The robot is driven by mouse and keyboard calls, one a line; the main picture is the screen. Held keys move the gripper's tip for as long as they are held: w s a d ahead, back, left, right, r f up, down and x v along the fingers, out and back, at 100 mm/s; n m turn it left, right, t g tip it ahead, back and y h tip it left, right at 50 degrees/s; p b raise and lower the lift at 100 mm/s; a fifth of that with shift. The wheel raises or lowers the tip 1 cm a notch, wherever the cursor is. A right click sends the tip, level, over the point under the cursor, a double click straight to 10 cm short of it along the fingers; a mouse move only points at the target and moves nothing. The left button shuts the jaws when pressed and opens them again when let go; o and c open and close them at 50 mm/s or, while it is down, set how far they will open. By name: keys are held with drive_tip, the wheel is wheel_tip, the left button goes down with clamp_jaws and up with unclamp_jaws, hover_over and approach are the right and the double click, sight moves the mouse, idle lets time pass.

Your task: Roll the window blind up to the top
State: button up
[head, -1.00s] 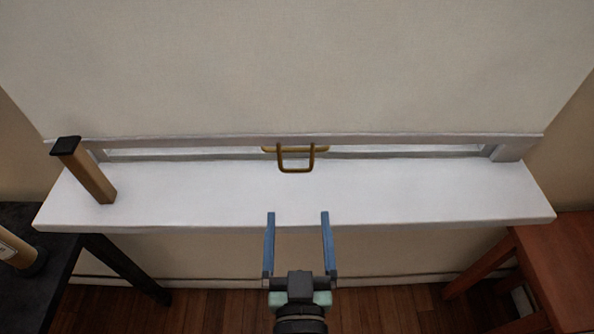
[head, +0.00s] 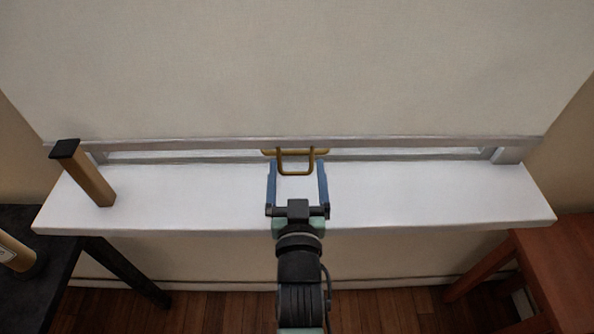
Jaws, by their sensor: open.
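The beige window blind (head: 300,70) hangs down almost to the white sill, with a grey bottom bar (head: 420,142) along its lower edge. A brass pull handle (head: 296,173) is fixed at the middle of that bar and sticks out towards me. My gripper (head: 296,168) is open. Its two blue fingers lie on the left and right of the handle in the picture, with a gap to it on each side. I cannot tell whether the fingers are level with the handle in height.
The white window sill (head: 420,197) runs across the view. A tan post with a black top (head: 88,178) stands at its left end. A dark table (head: 35,270) is at lower left and a reddish wooden table (head: 565,260) at lower right. The sill's right part is clear.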

drive_tip(key=shift+d, duration=0.1)
clamp_jaws()
idle(0.3)
drive_tip(key=shift+r, duration=0.1)
